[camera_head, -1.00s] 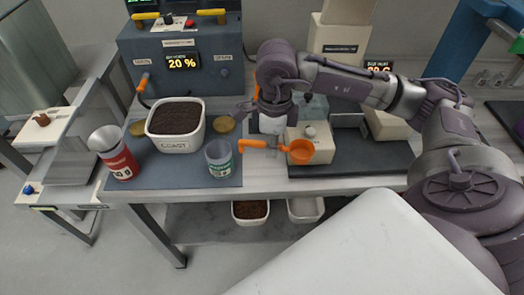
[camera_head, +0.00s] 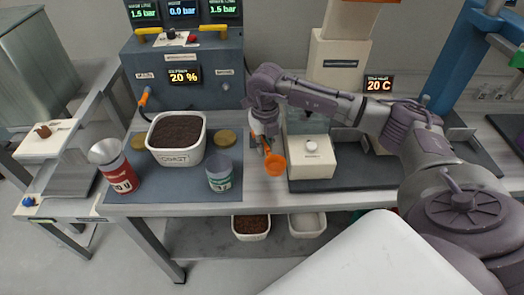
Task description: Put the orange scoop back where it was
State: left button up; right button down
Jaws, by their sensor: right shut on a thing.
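The orange scoop (camera_head: 275,165) is in my right gripper (camera_head: 262,140), which is shut on it. The scoop's round cup faces the camera and hangs in front of the gap between the blue-grey mat (camera_head: 222,184) and the dark tray on the right. It looks to be above the table, but the exact height cannot be told. The fingertips are partly hidden by the arm and scoop. My left gripper is not in view.
On the mat stand a white tub of dark grounds (camera_head: 165,158), a red can with a funnel (camera_head: 119,170) and a clear cup (camera_head: 219,173). A white box with a knob (camera_head: 312,156) stands just right of the scoop. Bare table (camera_head: 262,188) shows in front.

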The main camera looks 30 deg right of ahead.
aim_at(262, 162)
jog(key=shift+w+d+f, duration=0.1)
jog(key=shift+w+f, duration=0.3)
jog(key=shift+w, duration=0.35)
notch_tip(262, 162, down, 4)
jog(key=shift+r+p, duration=0.1)
jog(key=shift+p, duration=0.55)
jog(key=shift+f, duration=0.25)
jog(key=shift+f+b, duration=0.15)
jog(key=shift+b, duration=0.15)
jog(key=c, duration=1.2)
grip_release()
